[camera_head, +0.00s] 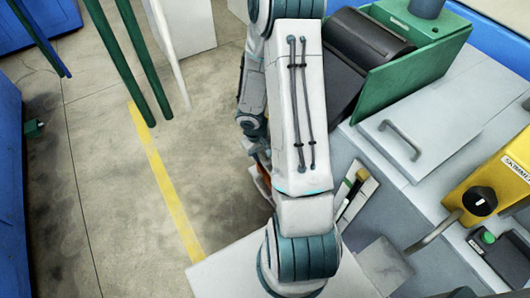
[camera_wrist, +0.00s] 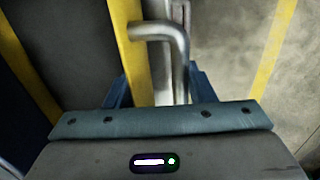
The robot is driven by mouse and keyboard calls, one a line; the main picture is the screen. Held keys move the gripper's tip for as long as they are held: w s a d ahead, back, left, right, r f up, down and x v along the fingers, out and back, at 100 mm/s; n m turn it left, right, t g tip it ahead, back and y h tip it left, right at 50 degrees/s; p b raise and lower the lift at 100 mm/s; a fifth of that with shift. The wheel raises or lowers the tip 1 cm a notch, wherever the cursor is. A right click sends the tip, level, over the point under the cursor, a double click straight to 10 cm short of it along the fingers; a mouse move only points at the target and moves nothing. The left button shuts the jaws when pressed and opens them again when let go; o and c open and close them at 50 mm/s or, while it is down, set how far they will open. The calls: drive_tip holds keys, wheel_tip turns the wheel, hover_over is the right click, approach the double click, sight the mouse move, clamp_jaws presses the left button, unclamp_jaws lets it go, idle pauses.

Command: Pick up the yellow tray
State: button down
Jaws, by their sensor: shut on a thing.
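In the wrist view, my gripper (camera_wrist: 158,85) has its two blue fingers on either side of a yellow-edged piece with a bent metal handle. I take this piece to be the yellow tray (camera_wrist: 128,45); only a narrow strip of it shows. The metal handle (camera_wrist: 180,50) runs down between the fingers, and my gripper is shut there. The exact contact is hidden behind the gripper body. In the head view my arm covers the gripper, and the tray cannot be made out.
In the head view, a grey machine bench with a lid handle (camera_head: 400,139), a green housing (camera_head: 415,70) and a yellow unit (camera_head: 497,185) stands right of my arm. Green posts (camera_head: 133,70) stand at upper left. The concrete floor (camera_head: 95,165) with a yellow line is open at left.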

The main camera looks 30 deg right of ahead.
drive_tip(key=a+r+b, duration=0.1)
drive_tip(key=a+r, duration=0.1)
drive_tip(key=a, duration=0.8)
drive_tip(key=a+r, duration=0.2)
drive_tip(key=a, duration=0.8)
drive_tip(key=w+d+r+p, duration=0.1)
drive_tip(key=w+d+r, duration=0.6)
drive_tip(key=w+r, duration=0.45)
drive_tip(key=s+r+p, duration=0.3)
drive_tip(key=r+p, duration=0.6)
drive_tip(key=p, duration=0.8)
drive_tip(key=shift+s+d, duration=0.15)
drive_tip(key=shift+s, duration=0.15)
drive_tip(key=shift+p, duration=0.35)
